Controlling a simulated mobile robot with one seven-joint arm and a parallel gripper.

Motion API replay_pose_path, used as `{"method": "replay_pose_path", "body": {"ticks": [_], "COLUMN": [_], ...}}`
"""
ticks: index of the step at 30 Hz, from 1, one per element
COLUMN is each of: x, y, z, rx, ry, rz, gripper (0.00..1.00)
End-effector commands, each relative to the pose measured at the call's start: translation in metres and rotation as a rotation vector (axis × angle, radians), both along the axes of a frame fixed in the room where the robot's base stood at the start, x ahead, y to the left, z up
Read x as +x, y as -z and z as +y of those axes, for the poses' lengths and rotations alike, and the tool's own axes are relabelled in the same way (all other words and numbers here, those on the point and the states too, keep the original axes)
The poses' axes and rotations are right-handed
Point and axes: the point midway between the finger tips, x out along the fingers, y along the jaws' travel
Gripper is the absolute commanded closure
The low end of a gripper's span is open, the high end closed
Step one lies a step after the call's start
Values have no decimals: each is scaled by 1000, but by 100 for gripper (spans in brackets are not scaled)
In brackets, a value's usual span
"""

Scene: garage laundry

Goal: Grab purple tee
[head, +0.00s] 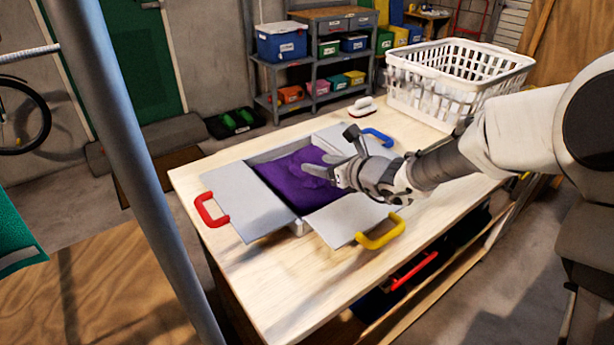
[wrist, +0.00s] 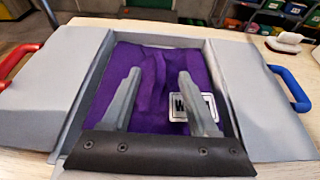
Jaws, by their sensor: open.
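The purple tee (head: 280,175) lies spread in an open grey box (head: 297,228) on the wooden table. It also shows in the wrist view (wrist: 150,65), with folds down its middle and a white label (wrist: 192,107) with black letters beside the right finger. My gripper (head: 318,168) is over the tee, its fingers pointing left in the head view. In the wrist view my gripper (wrist: 160,82) has its two fingers apart with purple cloth visible between them. I cannot tell whether the fingertips touch the cloth. Part of the tee is hidden behind my gripper.
The box's flaps are folded outward, with red (head: 211,210), yellow (head: 381,233) and blue (head: 378,137) handles. A white basket (head: 455,75) and a brush (head: 362,107) stand at the table's back. A grey pole (head: 135,160) rises at the left. The table's front left is clear.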

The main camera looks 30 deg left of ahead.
Motion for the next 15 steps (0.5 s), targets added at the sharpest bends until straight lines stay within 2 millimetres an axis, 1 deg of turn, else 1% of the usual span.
{"method": "replay_pose_path", "body": {"ticks": [5, 10, 15], "x": [5, 15, 21], "y": [7, 19, 24], "z": [10, 32, 44], "rx": [0, 1, 0], "ry": [-2, -2, -1], "rz": [1, 0, 0], "gripper": [40, 40, 40]}}
